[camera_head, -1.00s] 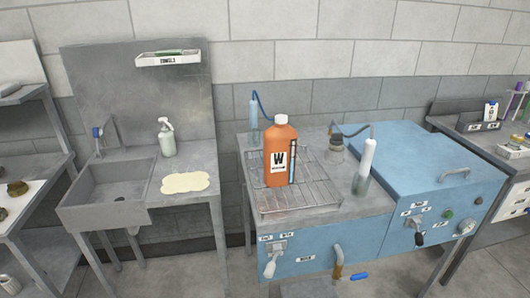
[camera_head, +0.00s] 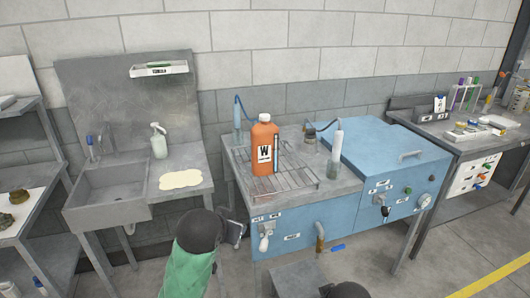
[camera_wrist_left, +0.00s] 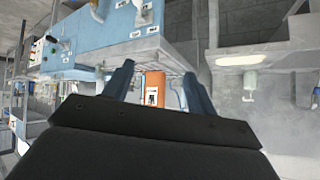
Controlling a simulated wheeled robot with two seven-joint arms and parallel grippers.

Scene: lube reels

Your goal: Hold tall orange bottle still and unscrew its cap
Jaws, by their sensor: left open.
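The tall orange bottle (camera_head: 264,149) stands upright on a wire rack (camera_head: 304,176) on top of the blue machine. Its white cap (camera_head: 265,118) is on, and its label shows a W. My left gripper (camera_head: 236,229) is in front of the machine's left front corner, lower than the bottle and apart from it. In the left wrist view, which looks upside down, its two fingers (camera_wrist_left: 159,70) are spread and empty. The orange bottle (camera_wrist_left: 153,86) shows between them, farther off. My right gripper is not in view.
A clear holder with a white-topped tube (camera_head: 336,146) stands right of the rack. The sink (camera_head: 105,200) and a soap bottle (camera_head: 159,141) are left. Handles (camera_head: 265,236) stick out in front.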

